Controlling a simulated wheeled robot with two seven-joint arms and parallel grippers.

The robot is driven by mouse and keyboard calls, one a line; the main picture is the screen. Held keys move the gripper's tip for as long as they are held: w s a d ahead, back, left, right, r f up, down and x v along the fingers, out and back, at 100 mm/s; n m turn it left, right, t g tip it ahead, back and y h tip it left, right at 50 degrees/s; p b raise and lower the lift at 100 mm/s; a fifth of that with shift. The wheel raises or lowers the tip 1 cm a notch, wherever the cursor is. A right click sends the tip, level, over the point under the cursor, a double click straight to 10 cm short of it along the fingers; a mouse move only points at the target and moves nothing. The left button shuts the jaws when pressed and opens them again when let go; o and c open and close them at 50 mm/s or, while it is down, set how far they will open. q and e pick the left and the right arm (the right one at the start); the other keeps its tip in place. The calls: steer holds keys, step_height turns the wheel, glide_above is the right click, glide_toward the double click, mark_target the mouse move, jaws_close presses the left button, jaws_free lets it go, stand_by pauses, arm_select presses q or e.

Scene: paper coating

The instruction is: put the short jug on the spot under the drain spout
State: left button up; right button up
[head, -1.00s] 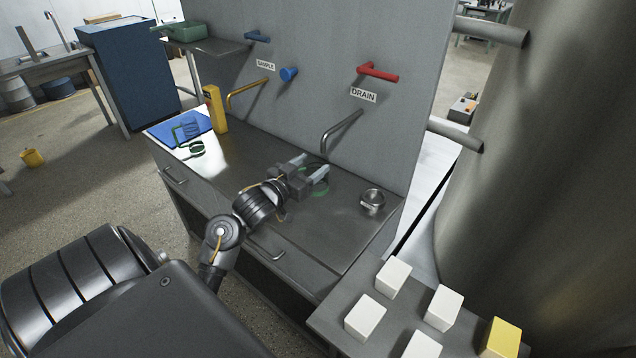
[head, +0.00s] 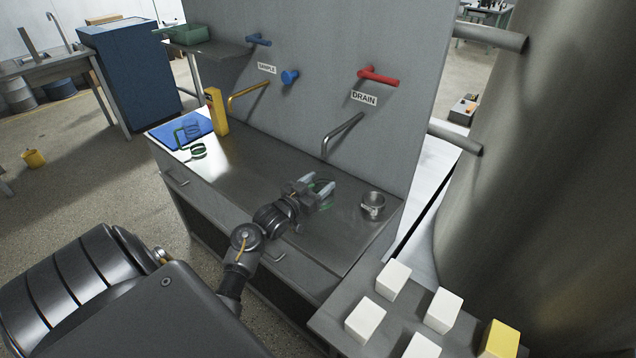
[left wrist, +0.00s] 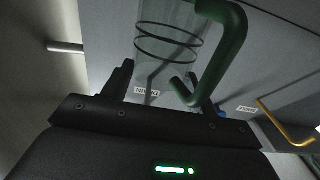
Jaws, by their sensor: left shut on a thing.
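My left gripper (head: 318,187) is shut on a clear jug with a green handle, low over the steel bench. In the left wrist view the clear jug (left wrist: 165,40) with dark rings and a green handle (left wrist: 232,45) rises between the fingers. In the head view the gripper mostly hides it; only faint green edges show. The grey drain spout (head: 340,137) is behind the gripper and slightly to its right, below the DRAIN label (head: 364,98). I cannot make out a marked spot or whether the jug touches the bench. My right gripper is not in view.
A small steel cup (head: 373,205) stands to the gripper's right. Another green-handled clear vessel (head: 198,151) stands by the blue mat (head: 165,133), near a yellow block (head: 215,110). A red valve handle (head: 379,75) projects above the spout. The bench between is clear.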

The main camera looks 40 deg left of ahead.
arm_select(q)
steer(key=shift+f+b, duration=0.3)
steer(key=shift+f, duration=0.3)
steer(key=o, duration=1.4)
